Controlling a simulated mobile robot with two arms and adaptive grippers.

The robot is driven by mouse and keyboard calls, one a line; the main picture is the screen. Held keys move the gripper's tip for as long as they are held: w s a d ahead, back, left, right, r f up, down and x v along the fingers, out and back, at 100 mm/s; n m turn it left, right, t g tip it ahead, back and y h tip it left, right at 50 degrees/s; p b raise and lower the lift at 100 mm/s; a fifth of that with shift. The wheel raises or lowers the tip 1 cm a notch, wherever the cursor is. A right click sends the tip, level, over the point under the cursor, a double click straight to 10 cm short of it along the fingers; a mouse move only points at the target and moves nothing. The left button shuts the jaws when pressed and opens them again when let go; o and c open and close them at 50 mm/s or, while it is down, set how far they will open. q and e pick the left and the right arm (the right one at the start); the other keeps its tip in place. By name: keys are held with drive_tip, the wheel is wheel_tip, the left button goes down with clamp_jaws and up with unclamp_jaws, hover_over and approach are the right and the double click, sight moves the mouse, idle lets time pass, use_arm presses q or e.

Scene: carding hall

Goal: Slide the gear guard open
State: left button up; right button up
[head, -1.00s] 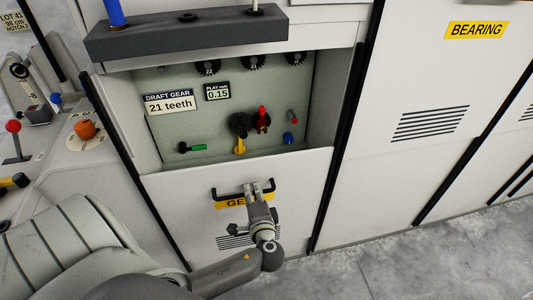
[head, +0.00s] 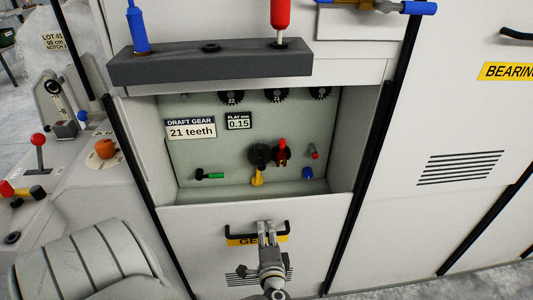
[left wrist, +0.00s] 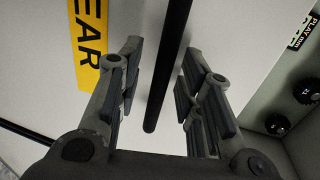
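The gear guard (head: 195,243) is a pale panel below an uncovered recess in the machine front. It carries a black bar handle (head: 231,232) and a yellow label, partly hidden by my gripper. My left gripper (head: 267,227) is at the handle, right of its middle. In the left wrist view, the handle (left wrist: 168,65) runs between the two spread fingers (left wrist: 161,60), with a gap on both sides. The label (left wrist: 89,45) shows there beside the left finger. My right gripper is out of view.
The recess (head: 215,155) holds gears (head: 276,96), a yellow-handled part (head: 257,177) and small coloured knobs. A dark rack (head: 210,68) with blue and red handled tools juts out above. A control console (head: 80,150) stands left; flat cabinet doors (head: 450,130) stand right.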

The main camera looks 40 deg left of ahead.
use_arm(q)
drive_tip(key=v, duration=1.2)
